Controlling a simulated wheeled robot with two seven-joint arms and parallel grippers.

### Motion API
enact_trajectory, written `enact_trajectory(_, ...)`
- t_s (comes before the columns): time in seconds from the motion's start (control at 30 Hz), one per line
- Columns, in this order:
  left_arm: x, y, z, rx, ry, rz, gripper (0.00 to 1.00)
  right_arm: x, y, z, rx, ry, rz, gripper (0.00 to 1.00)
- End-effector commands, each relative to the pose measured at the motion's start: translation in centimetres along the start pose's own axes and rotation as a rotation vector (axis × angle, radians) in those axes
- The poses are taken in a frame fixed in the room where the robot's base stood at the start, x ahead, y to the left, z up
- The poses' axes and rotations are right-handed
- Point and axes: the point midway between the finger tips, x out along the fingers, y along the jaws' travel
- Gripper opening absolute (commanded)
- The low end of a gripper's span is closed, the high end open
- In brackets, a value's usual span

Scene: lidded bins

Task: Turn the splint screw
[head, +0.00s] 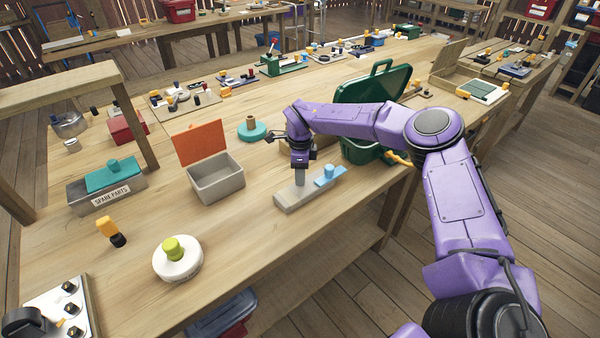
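A long grey block (290,199) lies near the front edge of the table, with a light-blue piece (328,173) on its right part. It looks like the splint screw fixture, but no label on it can be read. My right gripper (300,174) points straight down over the left-middle part of the block, left of the blue piece. A short grey upright shape joins the gripper and the block; I cannot tell whether it is fingers or a post. The fingertips are too small to read. My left gripper is not in view.
An open grey bin (217,183) with an orange lid stands left of the block. A green lidded bin (372,90) is behind my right arm.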

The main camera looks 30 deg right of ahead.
Motion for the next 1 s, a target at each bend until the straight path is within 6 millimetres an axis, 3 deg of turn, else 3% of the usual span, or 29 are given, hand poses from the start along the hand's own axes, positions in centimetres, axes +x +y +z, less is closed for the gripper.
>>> enact_trajectory(0.17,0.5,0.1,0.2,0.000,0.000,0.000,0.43,-1.5,-0.1,0.1,0.000,-0.003,-0.003,0.40)
enact_trajectory(0.4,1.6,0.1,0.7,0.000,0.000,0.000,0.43,-7.2,-0.1,0.1,0.000,-0.003,-0.004,0.40)
enact_trajectory(0.53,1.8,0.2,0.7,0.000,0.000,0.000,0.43,-9.4,-0.1,0.0,0.001,-0.001,-0.003,0.40)
enact_trajectory(0.7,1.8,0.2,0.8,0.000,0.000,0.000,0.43,-10.5,0.0,0.0,0.000,0.001,0.000,0.40)
enact_trajectory(1.0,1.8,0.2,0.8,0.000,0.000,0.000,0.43,-10.5,0.0,0.0,0.000,0.000,0.000,0.40)
